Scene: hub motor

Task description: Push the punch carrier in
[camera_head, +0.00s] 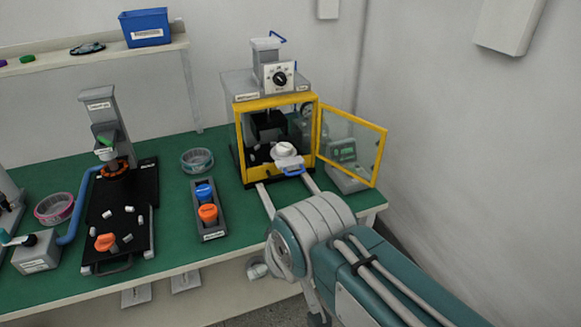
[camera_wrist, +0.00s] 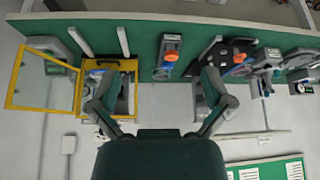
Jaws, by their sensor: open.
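The punch carrier (camera_head: 285,150) is a grey slide with a white round part on top and a blue handle (camera_head: 293,171) at its front. It sits at the front opening of the yellow-framed press enclosure (camera_head: 240,130), with the handle outside the opening. Two pale rails (camera_head: 265,200) run out from the enclosure towards the bench front. In the wrist view, my gripper (camera_wrist: 160,74) is wide open and empty. Its left finger overlaps the yellow enclosure (camera_wrist: 84,90) and partly hides the carrier there. In the head view my arm hides the gripper, so its distance from the handle is unclear.
The enclosure's glazed door (camera_head: 350,148) stands swung open to the right. A holder with blue and orange knobbed items (camera_head: 209,210) stands left of the rails. A black fixture (camera_head: 118,220) is further left. The wall is close on the right.

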